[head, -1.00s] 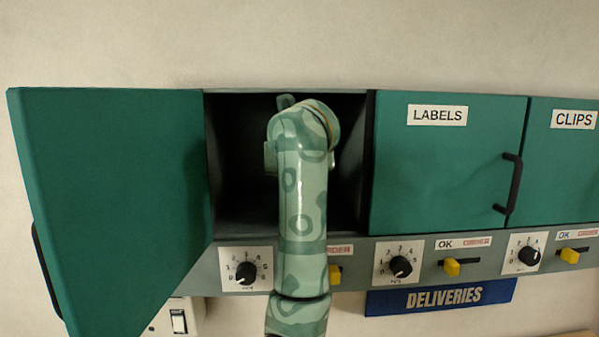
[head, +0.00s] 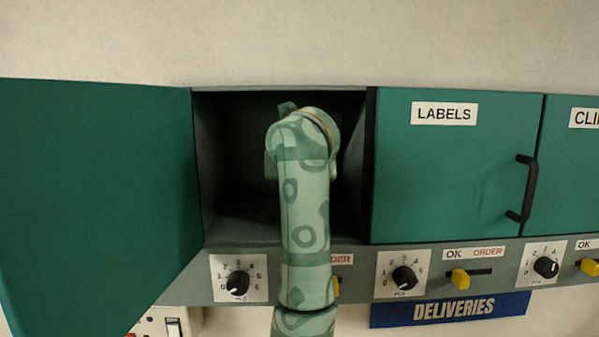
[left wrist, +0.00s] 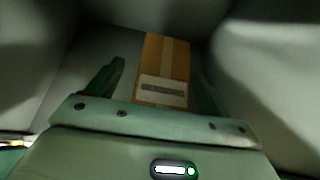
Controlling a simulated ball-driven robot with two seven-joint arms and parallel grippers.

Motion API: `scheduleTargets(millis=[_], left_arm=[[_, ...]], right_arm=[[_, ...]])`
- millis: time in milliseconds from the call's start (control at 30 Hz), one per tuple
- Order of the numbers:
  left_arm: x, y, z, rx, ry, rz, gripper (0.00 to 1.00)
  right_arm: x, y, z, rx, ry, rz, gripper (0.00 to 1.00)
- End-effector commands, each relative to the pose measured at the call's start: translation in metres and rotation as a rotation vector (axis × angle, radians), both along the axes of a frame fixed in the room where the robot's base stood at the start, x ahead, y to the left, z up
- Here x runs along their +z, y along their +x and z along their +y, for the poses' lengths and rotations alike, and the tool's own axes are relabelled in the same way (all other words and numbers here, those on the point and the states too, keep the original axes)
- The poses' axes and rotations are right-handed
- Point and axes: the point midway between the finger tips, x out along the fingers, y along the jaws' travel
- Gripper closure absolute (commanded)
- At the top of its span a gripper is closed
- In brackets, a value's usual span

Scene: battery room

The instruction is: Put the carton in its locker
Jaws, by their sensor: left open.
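The carton (left wrist: 163,65) is brown with a paler tape strip and a printed label. It shows in the left wrist view, inside the grey-walled locker. My left gripper (left wrist: 160,82) is open, with one finger to each side of the carton; I see no finger touching it. In the head view my left arm reaches into the open locker (head: 235,150), and hides its gripper and the carton. The locker's green door (head: 95,190) stands swung open to the left. My right gripper is not in view.
To the right are shut green lockers marked LABELS (head: 443,165) and CLIPS (head: 570,170), with black handles. Below run dials (head: 238,280) and yellow OK/ORDER sliders (head: 461,278). A blue DELIVERIES sign (head: 450,309) hangs under them. A white switch box (head: 165,322) is at lower left.

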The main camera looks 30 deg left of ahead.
Motion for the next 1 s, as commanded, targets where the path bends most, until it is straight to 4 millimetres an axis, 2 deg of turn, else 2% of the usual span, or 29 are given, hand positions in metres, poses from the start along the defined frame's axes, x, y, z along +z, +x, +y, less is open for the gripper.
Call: scheduleTargets(millis=[133, 300, 433, 600, 1000], left_arm=[[0.017, -0.025, -0.018, -0.006, -0.005, -0.007, 0.2], [0.036, -0.055, -0.035, -0.004, -0.004, -0.006, 0.2], [0.046, -0.07, -0.043, 0.0, -0.001, 0.0, 0.2], [0.051, -0.078, -0.048, -0.001, -0.001, -0.002, 0.2], [0.05, -0.078, -0.048, -0.001, -0.001, -0.002, 0.2]], right_arm=[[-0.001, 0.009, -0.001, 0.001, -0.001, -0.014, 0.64], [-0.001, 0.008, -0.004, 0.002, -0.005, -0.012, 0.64], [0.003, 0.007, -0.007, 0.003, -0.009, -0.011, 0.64], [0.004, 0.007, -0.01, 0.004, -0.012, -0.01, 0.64], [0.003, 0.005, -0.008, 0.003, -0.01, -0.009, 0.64]])
